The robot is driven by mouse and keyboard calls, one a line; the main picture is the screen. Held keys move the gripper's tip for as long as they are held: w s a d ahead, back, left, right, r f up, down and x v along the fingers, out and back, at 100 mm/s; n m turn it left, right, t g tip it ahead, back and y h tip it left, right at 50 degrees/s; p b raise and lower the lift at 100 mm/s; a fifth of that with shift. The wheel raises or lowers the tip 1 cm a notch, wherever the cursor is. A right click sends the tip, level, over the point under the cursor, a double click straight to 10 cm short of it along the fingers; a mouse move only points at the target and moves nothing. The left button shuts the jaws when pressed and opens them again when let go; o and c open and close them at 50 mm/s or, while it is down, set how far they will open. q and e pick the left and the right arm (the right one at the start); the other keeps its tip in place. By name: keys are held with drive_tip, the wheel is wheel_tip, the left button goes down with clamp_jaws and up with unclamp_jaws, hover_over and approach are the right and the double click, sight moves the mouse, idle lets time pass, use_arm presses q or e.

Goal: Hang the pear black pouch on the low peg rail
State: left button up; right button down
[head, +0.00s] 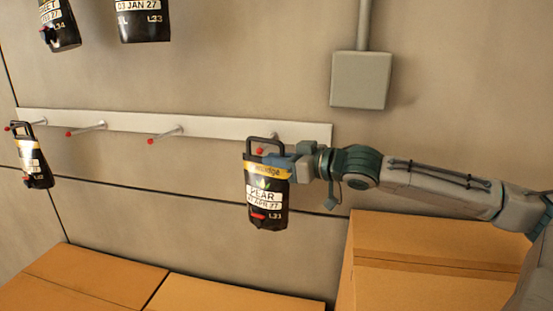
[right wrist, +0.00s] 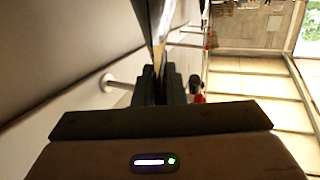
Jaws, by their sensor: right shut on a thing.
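The pear black pouch (head: 265,205) has a yellow band, a PEAR label and a black loop handle at its top. It hangs upright in my right gripper (head: 275,162), which is shut on it near the top. The pouch is in front of the right end of the low peg rail (head: 215,127). A red-tipped peg (head: 262,150) shows behind the handle loop; I cannot tell whether the peg passes through it. In the right wrist view the pouch (right wrist: 155,25) is seen edge-on between the fingers (right wrist: 158,75). My left gripper is not in view.
Another black pouch (head: 32,162) hangs at the rail's left end. Two bare red-tipped pegs (head: 85,130) (head: 165,135) stand between. Two pouches (head: 143,20) (head: 60,28) hang higher up. A grey box (head: 360,80) is on the wall. Cardboard boxes (head: 430,265) stand below.

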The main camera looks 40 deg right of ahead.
drive_tip(key=shift+r, duration=0.1)
drive_tip(key=c, duration=1.4)
unclamp_jaws()
drive_tip(key=shift+s+a, duration=0.1)
